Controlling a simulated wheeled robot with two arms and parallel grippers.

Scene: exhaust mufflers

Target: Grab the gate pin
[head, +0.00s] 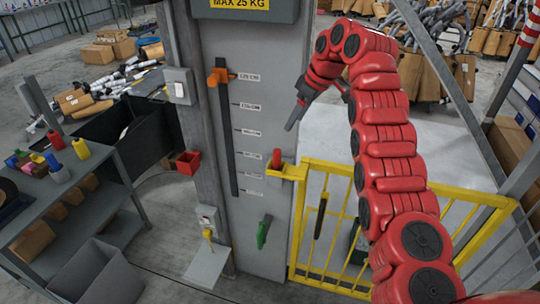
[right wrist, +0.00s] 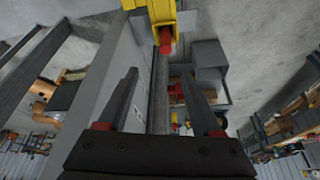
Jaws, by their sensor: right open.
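The gate pin (head: 277,158) is a small red upright piece in the yellow latch bracket (head: 287,173) at the left end of the yellow gate. In the right wrist view, a red piece that looks like the pin (right wrist: 166,42) shows at the top, beside yellow metal (right wrist: 150,12). My right gripper (head: 310,103) is above and to the right of the pin in the head view, apart from it. Its two fingers (right wrist: 160,78) are spread and nothing is between them. My left gripper is not in view.
The yellow gate (head: 340,225) stands to the right of a grey post panel (head: 250,110) with an orange slider (head: 219,74) and a green handle (head: 264,232). A small red box (head: 188,163) hangs left of it. A shelf table (head: 60,190) stands at left.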

